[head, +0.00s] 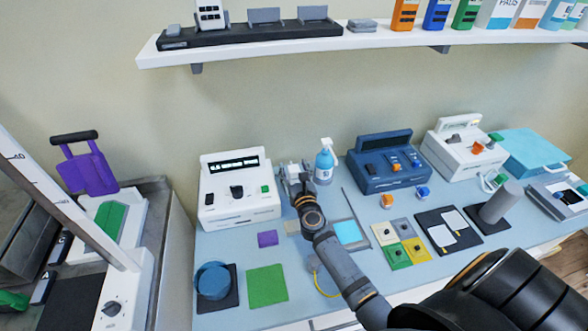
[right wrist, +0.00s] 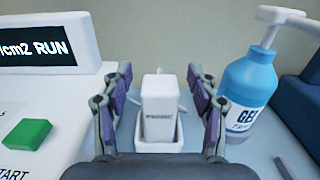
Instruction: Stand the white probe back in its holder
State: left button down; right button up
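A white block with small dark lettering, which looks like the white probe (right wrist: 159,108), stands upright in a low white-rimmed holder (right wrist: 146,146) in the right wrist view. In the head view the probe and holder (head: 293,168) are small and partly hidden behind my right gripper. My right gripper (head: 294,181) is at the back of the bench. In the right wrist view its fingers (right wrist: 159,76) are apart, one on each side of the probe, with a gap showing on both sides. My left gripper is not in view.
A white device (head: 236,208) with a display stands close on the left. A blue gel pump bottle (head: 325,166) stands close on the right, then a dark blue device (head: 388,178). A shelf (head: 270,45) runs above. Coloured pads (head: 266,286) lie in front.

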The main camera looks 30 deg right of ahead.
jog(key=shift+s+a+f, duration=0.1)
jog(key=shift+s+f, duration=0.05)
jog(key=shift+s, duration=0.2)
jog(key=v, duration=1.1)
jog(key=shift+s, duration=0.15)
